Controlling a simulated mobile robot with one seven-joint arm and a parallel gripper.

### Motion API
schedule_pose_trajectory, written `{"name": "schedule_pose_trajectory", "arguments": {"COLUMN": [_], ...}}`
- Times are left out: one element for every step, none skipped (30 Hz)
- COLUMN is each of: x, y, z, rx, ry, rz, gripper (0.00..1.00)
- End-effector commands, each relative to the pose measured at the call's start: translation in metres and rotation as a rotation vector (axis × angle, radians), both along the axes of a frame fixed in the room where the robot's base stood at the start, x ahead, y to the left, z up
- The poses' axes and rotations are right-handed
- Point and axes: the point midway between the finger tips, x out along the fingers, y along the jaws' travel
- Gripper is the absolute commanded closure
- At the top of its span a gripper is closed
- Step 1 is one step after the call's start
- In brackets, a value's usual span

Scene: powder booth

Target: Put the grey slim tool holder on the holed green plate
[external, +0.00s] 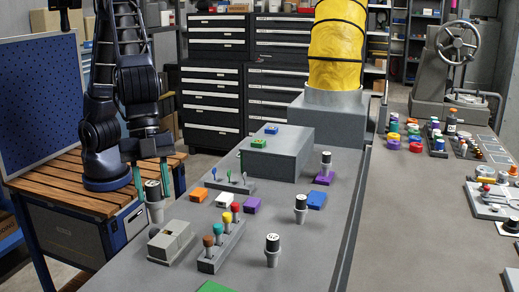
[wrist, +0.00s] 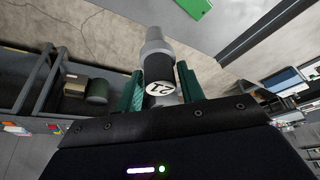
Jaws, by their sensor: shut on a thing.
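My gripper (external: 154,180), with green fingers, is shut on a grey tool holder (external: 154,208) at the left of the grey bench. The holder has a black collar and hangs roughly upright. The wrist view shows the holder (wrist: 158,65) between both green fingers (wrist: 160,88), with a white "21" label facing the camera. A green plate (external: 213,287) lies at the bottom edge of the external view, partly cut off. A green plate (wrist: 184,16) also shows at the top of the wrist view, apart from the held holder. Its holes cannot be made out.
Other tool holders stand on the bench: one at front (external: 272,252), one mid-bench (external: 301,209), one on a purple plate (external: 325,168). A grey block (external: 172,243) and a rack of coloured-top tools (external: 221,247) stand close to the held holder. Small coloured blocks lie behind.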

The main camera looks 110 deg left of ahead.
Motion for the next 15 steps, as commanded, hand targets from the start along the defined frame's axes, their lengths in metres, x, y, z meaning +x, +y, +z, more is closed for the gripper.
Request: {"name": "schedule_pose_trajectory", "arguments": {"x": [0.016, 0.025, 0.038, 0.046, 0.055, 0.066, 0.074, 0.081, 0.091, 0.097, 0.102, 0.108, 0.113, 0.116, 0.119], "y": [0.001, 0.001, 0.003, 0.003, 0.004, 0.007, 0.008, 0.009, 0.012, 0.014, 0.015, 0.016, 0.018, 0.019, 0.02], "z": [0.001, 0.002, 0.004, 0.005, 0.006, 0.007, 0.009, 0.01, 0.011, 0.012, 0.013, 0.013, 0.014, 0.015, 0.015], "rx": [-0.002, -0.002, -0.002, -0.001, -0.003, -0.001, -0.001, -0.003, -0.002, -0.002, -0.002, -0.003, -0.003, -0.003, -0.002], "ry": [0.001, 0.001, 0.001, 0.001, 0.0, 0.0, 0.0, -0.001, -0.001, -0.002, -0.002, -0.003, -0.004, -0.005, -0.004], "rz": [0.006, 0.008, 0.012, 0.014, 0.018, 0.023, 0.026, 0.029, 0.033, 0.037, 0.039, 0.042, 0.045, 0.046, 0.048], "gripper": [0.96, 0.96, 0.96, 0.96, 0.96, 0.96, 0.96, 0.96, 0.96, 0.96, 0.96, 0.96, 0.96, 0.96, 0.96]}}
